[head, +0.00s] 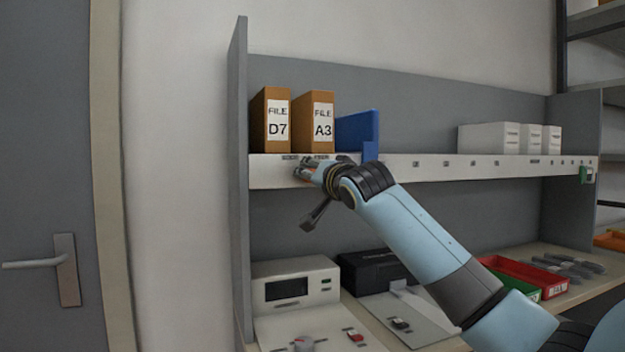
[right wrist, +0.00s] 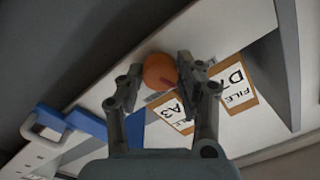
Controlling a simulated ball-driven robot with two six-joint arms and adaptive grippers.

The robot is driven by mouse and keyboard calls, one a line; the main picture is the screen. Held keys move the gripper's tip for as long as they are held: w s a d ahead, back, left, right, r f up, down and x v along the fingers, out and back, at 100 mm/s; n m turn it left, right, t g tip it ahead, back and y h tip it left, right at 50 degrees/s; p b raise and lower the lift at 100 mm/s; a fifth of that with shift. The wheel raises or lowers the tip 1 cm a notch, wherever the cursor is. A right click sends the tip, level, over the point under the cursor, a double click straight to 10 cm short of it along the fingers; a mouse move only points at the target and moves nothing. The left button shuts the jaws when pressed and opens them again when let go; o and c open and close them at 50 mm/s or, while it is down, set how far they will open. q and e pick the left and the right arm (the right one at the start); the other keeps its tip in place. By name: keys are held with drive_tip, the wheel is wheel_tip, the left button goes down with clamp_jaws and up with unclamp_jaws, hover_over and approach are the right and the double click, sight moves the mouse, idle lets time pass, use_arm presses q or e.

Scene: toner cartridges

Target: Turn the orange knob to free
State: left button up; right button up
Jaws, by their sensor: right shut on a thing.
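The orange knob (right wrist: 159,71) is round, with a small reddish mark on its face, and sits on the pale front strip of the shelf. In the right wrist view my right gripper (right wrist: 161,74) has one finger on each side of it and is shut on it. In the head view my right gripper (head: 307,170) is at the shelf's front edge, below the file boxes. The knob is mostly hidden behind the fingers there. I cannot read which setting the knob's mark points to. My left gripper is not in view.
File boxes D7 (head: 270,120) and A3 (head: 314,122) stand on the shelf (head: 440,167) just above my gripper, with a blue holder (head: 357,130) beside them. White boxes (head: 490,138) stand further right. Below are a beige device (head: 290,285) and a red tray (head: 520,272).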

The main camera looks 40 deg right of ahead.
drive_tip(key=m+b, duration=0.4)
drive_tip(key=m, duration=0.8)
drive_tip(key=shift+m+h+b, duration=0.3)
drive_tip(key=shift+m, duration=0.1)
idle(0.3)
drive_tip(key=o, duration=1.2)
drive_tip(key=shift+c, duration=0.2)
drive_tip(key=v, duration=1.2)
drive_tip(key=shift+f, duration=0.1)
